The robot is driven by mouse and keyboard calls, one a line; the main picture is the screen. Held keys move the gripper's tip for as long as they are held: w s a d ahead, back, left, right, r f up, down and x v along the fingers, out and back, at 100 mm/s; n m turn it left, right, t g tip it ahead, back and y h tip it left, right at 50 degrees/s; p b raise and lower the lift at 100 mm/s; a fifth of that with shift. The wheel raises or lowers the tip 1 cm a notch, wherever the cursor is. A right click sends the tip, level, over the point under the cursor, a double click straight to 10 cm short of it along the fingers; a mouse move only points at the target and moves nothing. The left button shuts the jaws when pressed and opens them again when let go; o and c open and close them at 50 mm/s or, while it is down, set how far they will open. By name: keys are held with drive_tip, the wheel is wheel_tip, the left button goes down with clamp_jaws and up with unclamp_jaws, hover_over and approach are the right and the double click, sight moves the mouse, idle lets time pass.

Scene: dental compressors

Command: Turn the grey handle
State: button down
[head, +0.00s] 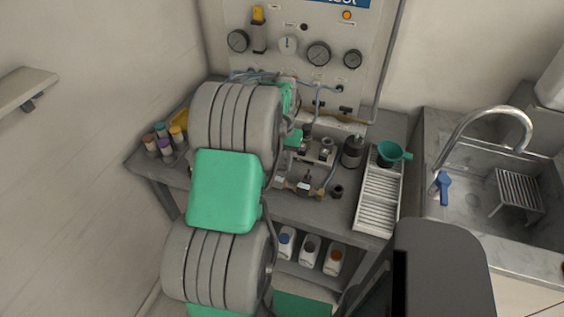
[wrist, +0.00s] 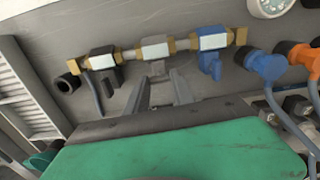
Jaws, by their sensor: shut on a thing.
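The grey handle (wrist: 157,68) hangs below the middle valve (wrist: 155,46) of a three-valve brass pipe in the wrist view. My gripper (wrist: 161,78) reaches up to it from below, with its two fingers close on either side of the handle and shut on it. A dark handle (wrist: 114,74) hangs from the left valve and a blue handle (wrist: 211,66) from the right valve.
Blue (wrist: 262,66) and orange (wrist: 300,54) hose fittings sit close on the right. A panel with gauges (head: 318,53) rises behind the bench. A slatted tray (head: 378,205) with a green funnel (head: 391,152) and a sink (head: 470,205) lie to the right.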

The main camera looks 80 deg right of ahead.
sight(282, 165)
drive_tip(key=shift+d+r+m, duration=0.15)
drive_tip(key=shift+m, duration=0.25)
drive_tip(key=c, duration=1.1)
unclamp_jaws()
wheel_tip(282, 165, up, 8)
drive_tip(key=shift+f+b, duration=0.15)
drive_tip(key=shift+b, duration=0.3)
